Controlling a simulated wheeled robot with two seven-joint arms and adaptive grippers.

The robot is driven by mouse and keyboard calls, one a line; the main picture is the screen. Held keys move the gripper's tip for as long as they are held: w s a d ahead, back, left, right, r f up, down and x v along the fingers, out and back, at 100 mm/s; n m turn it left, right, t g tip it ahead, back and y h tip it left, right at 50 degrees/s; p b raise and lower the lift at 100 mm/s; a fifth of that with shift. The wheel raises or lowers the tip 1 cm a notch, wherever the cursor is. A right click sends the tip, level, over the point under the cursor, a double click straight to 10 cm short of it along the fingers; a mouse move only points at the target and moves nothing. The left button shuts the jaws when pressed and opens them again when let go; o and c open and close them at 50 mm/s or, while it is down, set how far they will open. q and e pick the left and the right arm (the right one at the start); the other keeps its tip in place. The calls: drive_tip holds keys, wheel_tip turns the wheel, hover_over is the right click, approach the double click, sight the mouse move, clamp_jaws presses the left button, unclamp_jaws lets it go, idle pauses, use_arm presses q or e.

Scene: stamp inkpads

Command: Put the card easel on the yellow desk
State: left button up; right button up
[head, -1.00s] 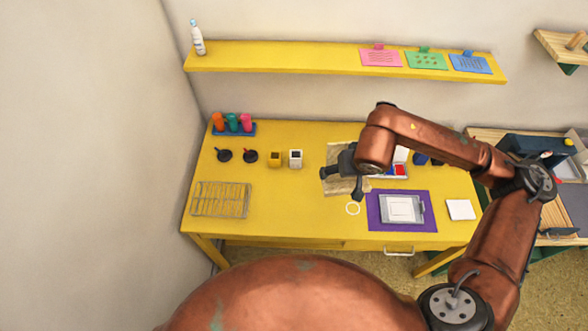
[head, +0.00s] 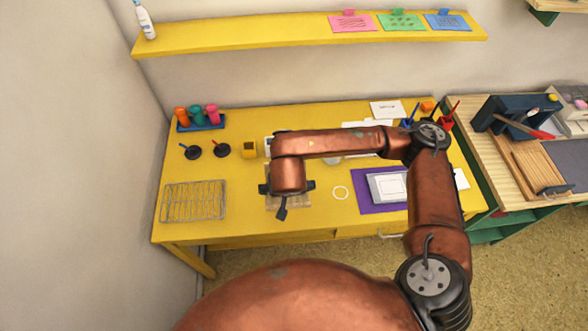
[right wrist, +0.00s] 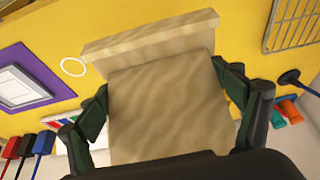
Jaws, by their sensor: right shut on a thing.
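The card easel (right wrist: 160,100) is a pale wooden piece with a broad panel and a strip along one edge. My right gripper (right wrist: 165,97) is shut on it, a dark finger at each side. In the head view the easel (head: 298,202) shows partly beneath my right gripper (head: 284,196), over the middle-left of the yellow desk (head: 240,220). Whether its underside touches the desk, I cannot tell. My left gripper is not in view.
A wire rack (head: 193,202) lies to the left. A white ring (head: 340,192) and a purple mat (head: 372,206) lie right. Bare desk separates rack and easel.

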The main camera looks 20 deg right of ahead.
drive_tip(key=w+f, duration=0.2)
drive_tip(key=w, duration=0.1)
drive_tip(key=w+d+f, duration=0.1)
drive_tip(key=w+f, duration=0.2)
drive_tip(key=w, duration=0.1)
drive_tip(key=w+f+b, duration=0.1)
drive_tip(key=w+f, duration=0.2)
drive_tip(key=shift+w+d, duration=0.25)
drive_tip(key=shift+w, duration=0.05)
drive_tip(key=shift+w+f, duration=0.15)
drive_tip(key=shift+s+x, duration=0.2)
drive_tip(key=shift+x, duration=0.65)
drive_tip(key=shift+s+x, duration=0.15)
drive_tip(key=shift+x, duration=0.7)
drive_tip(key=shift+f, duration=0.15)
drive_tip(key=shift+f, duration=0.1)
drive_tip(key=shift+f+b, duration=0.15)
drive_tip(key=shift+b, duration=0.25)
drive_tip(key=o, duration=1.1)
drive_tip(key=shift+o, duration=0.2)
